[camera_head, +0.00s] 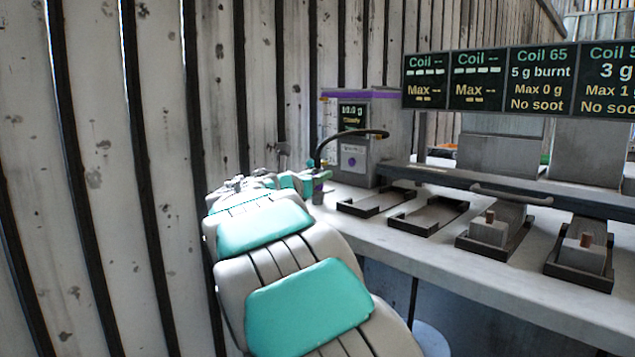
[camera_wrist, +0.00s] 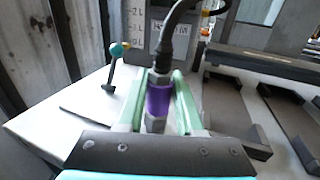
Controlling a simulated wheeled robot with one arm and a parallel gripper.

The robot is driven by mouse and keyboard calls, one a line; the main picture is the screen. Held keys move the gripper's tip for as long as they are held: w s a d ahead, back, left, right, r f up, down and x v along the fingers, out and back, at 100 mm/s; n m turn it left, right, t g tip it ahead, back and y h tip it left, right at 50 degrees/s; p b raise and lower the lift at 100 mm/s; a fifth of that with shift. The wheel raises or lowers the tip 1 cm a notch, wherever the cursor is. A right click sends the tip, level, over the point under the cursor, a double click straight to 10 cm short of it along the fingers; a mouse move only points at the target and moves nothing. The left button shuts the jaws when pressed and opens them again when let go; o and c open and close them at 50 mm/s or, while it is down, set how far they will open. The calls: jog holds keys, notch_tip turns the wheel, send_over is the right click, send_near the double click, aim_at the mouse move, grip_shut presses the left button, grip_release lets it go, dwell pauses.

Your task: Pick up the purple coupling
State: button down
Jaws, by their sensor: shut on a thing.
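The purple coupling (camera_wrist: 160,98) is a short purple cylinder with grey metal ends, at the end of a black hose (camera_wrist: 178,35). In the wrist view my gripper (camera_wrist: 163,95) has its two green fingers on either side of it, shut on it. In the head view my gripper (camera_head: 316,180) is at the left end of the bench, in front of the grey machine, and a little purple shows at the coupling (camera_head: 319,187). The hose (camera_head: 345,134) arches out from the machine's side of the bench. My arm hides part of the bench.
The grey machine (camera_head: 384,130) has a purple band and a small display reading 10.0 g. A lever with a teal ball (camera_wrist: 116,50) stands left of the fingers. Several dark trays (camera_head: 430,216) line the bench to the right, two holding grey blocks. Coil screens (camera_head: 540,78) hang above.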

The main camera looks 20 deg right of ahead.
aim_at(316, 160)
jog(key=shift+r+p, duration=0.45)
jog(key=shift+r, duration=1.4)
jog(key=s+a, duration=0.4)
jog(key=s, duration=0.3)
jog(key=s+a+r, duration=0.1)
jog(key=s+a, duration=0.3)
jog(key=s, duration=0.3)
jog(key=shift+r, duration=0.15)
